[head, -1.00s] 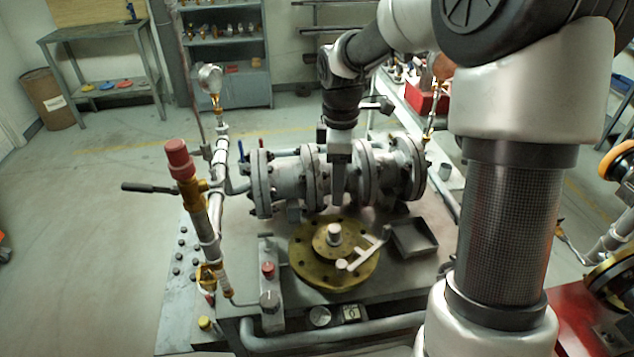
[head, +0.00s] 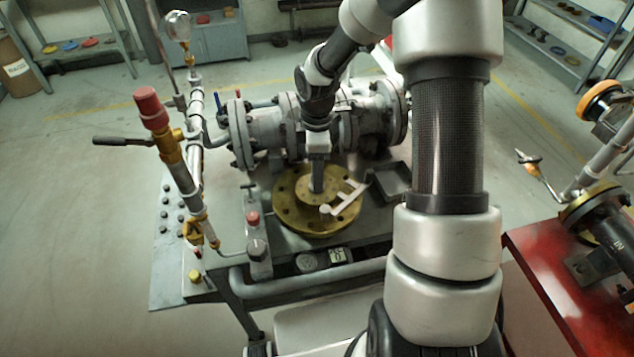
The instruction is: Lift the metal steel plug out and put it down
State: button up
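The brass flange (head: 290,215) lies flat on the grey bench, with a smaller raised brass disc (head: 303,200) at its middle. My gripper (head: 317,188) points straight down over the middle of this disc, its tip at or just above it. The steel plug, a short light cylinder standing there in the earlier frame, is now hidden behind my gripper. I cannot tell whether the fingers touch or hold the plug. The finger gap does not show from this side.
A pale T-shaped metal tool (head: 345,199) lies across the flange's right side. A shallow dark tray (head: 392,181) sits right of it. The grey flanged valve body (head: 262,128) stands behind. A red-capped upright pipe (head: 168,145) rises at left.

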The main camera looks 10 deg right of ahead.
notch_tip(320, 180, down, 4)
jog(key=shift+w+d+r, duration=0.1)
jog(key=shift+w+r, duration=0.05)
jog(key=c, duration=1.4)
jog(key=shift+o, duration=0.2)
jog(key=shift+r, duration=0.15)
notch_tip(320, 180, up, 9)
jog(key=shift+r, duration=0.2)
jog(key=shift+r+p, duration=2.1)
jog(key=shift+r, duration=0.35)
